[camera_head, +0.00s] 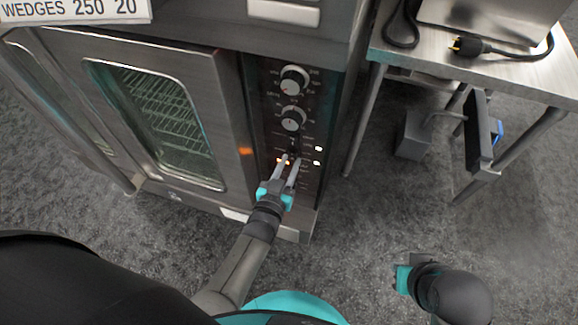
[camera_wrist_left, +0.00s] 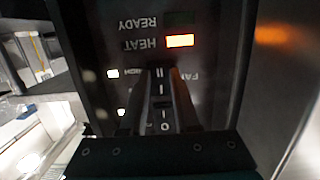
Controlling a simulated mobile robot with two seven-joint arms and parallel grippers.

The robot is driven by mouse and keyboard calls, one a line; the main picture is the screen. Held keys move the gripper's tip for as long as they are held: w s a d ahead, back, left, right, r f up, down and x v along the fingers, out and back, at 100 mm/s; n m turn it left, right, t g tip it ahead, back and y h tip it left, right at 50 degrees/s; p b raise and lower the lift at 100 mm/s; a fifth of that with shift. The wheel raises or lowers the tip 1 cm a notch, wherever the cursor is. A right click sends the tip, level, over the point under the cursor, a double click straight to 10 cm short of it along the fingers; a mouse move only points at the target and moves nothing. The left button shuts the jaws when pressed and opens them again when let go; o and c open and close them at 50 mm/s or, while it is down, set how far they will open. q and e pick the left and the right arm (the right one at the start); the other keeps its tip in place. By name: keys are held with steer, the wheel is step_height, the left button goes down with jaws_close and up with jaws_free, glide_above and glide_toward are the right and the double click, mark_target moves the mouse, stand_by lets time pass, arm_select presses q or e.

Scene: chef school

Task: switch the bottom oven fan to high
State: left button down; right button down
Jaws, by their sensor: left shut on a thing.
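The oven (camera_head: 165,110) stands at the upper left in the head view, its door closed. Its dark control panel (camera_head: 303,85) carries two round knobs. Below them my left gripper (camera_head: 290,158) reaches the panel with its fingertips. In the left wrist view, where the labels appear upside down, the gripper (camera_wrist_left: 162,76) is shut around the narrow fan switch (camera_wrist_left: 161,89), marked II, I and O. FAN and HIGH labels are beside it, partly hidden by a finger. The switch's position cannot be told. My right gripper (camera_head: 403,279) is low at the right, away from the oven.
A metal table (camera_head: 480,65) with a black plug (camera_head: 470,46) and cord stands right of the oven. A grey floor gap (camera_head: 350,200) separates them. The oven's door handle side lies left of the panel.

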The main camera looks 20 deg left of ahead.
steer(key=shift+r, duration=0.2)
arm_select(q)
steer(key=c, duration=0.6)
jaws_free()
steer(key=shift+c, duration=0.2)
steer(key=shift+s, duration=0.15)
arm_select(e)
steer(key=shift+r, duration=0.1)
arm_select(q)
steer(key=s+r+p, duration=0.2)
steer(key=s+p, duration=0.3)
steer(key=s, duration=1)
steer(key=shift+a, duration=0.25)
arm_select(e)
steer(key=s+f+g, duration=0.1)
steer(key=s+f, duration=0.2)
steer(key=f, duration=0.8)
steer(key=shift+s+d+g, duration=0.15)
steer(key=shift+d+g, duration=0.1)
steer(key=shift+g, duration=0.15)
